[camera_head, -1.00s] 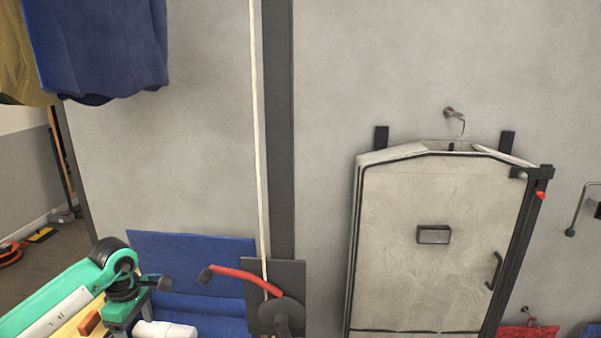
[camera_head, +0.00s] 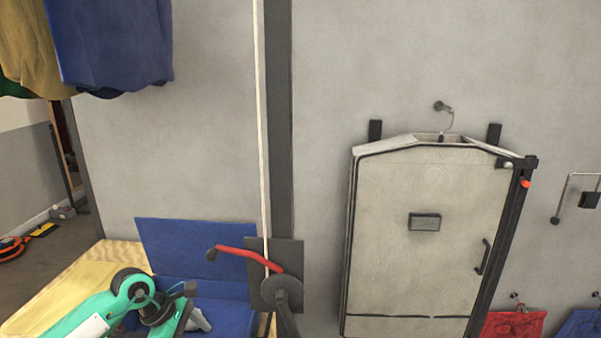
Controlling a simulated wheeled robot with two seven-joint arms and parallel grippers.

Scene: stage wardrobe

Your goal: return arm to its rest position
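My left arm (camera_head: 98,309) comes in at the lower left as green links with a white panel and a black joint. It is bent, and its far end runs down toward the bottom edge of the view. I see no fingertips of my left gripper. A grey piece (camera_head: 198,321) beside the arm is too partly hidden to name. My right arm and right gripper do not show.
A wooden surface (camera_head: 75,268) and a blue panel (camera_head: 200,250) lie around the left arm. A red-handled lever (camera_head: 245,254) stands to its right. A pale garment case (camera_head: 420,255) hangs on the wall. Blue cloth (camera_head: 110,45) hangs upper left. Red cloth (camera_head: 513,325) hangs lower right.

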